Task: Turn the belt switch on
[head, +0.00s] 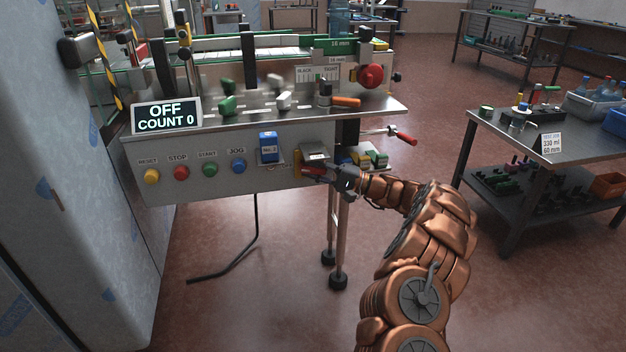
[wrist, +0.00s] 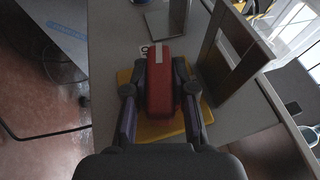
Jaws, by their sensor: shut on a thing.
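The belt switch shows as a red handle (wrist: 160,85) with a pale stripe on a yellow plate (wrist: 125,85) in the wrist view. In the head view the yellow plate (head: 297,163) is on the right part of the grey panel's front. My gripper (wrist: 160,100) has one finger on each side of the red handle and is shut on it. In the head view my gripper (head: 322,173) reaches the panel from the right and covers much of the switch. The display (head: 167,115) reads OFF, COUNT 0.
Yellow, red, green and blue buttons (head: 210,169) line the panel to the left, with a blue block (head: 269,146) beside them. A red-tipped crank (head: 405,138) sticks out above my arm. A side table (head: 545,135) stands at right. The floor between is clear.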

